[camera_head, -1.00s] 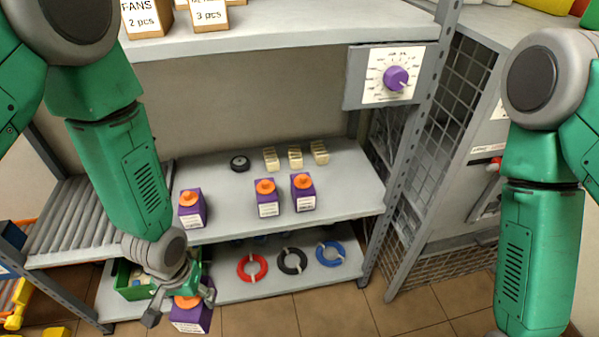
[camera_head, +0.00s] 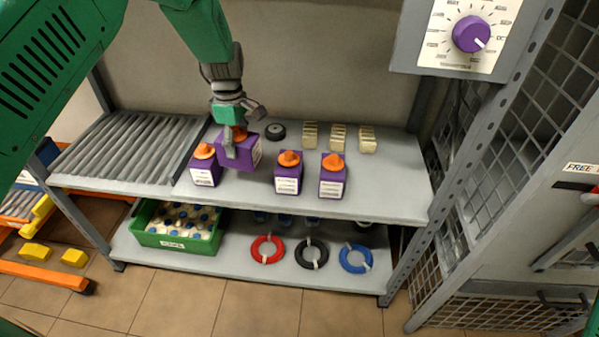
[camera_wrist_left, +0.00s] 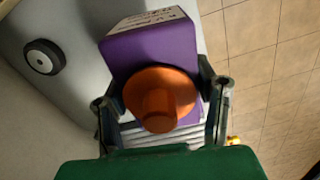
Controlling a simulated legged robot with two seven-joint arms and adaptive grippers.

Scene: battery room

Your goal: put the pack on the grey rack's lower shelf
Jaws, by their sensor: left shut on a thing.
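My left gripper (camera_head: 238,138) is shut on a purple pack (camera_head: 245,152) with an orange knob. It holds the pack tilted over the grey rack's upper shelf (camera_head: 395,195); I cannot tell whether it touches the shelf. In the left wrist view the held pack (camera_wrist_left: 150,50) sits between the two fingers, its orange knob towards the camera and a white label at its far end. The lower shelf (camera_head: 235,258) below has bare room between a green crate and some rings. My right gripper is not in view.
Other purple packs (camera_head: 206,170) (camera_head: 288,178) (camera_head: 333,180) stand on the upper shelf, one just left of the held pack. A black wheel (camera_head: 276,131) and beige blocks lie behind. The green crate (camera_head: 150,239), red (camera_head: 268,249), black and blue rings occupy the lower shelf.

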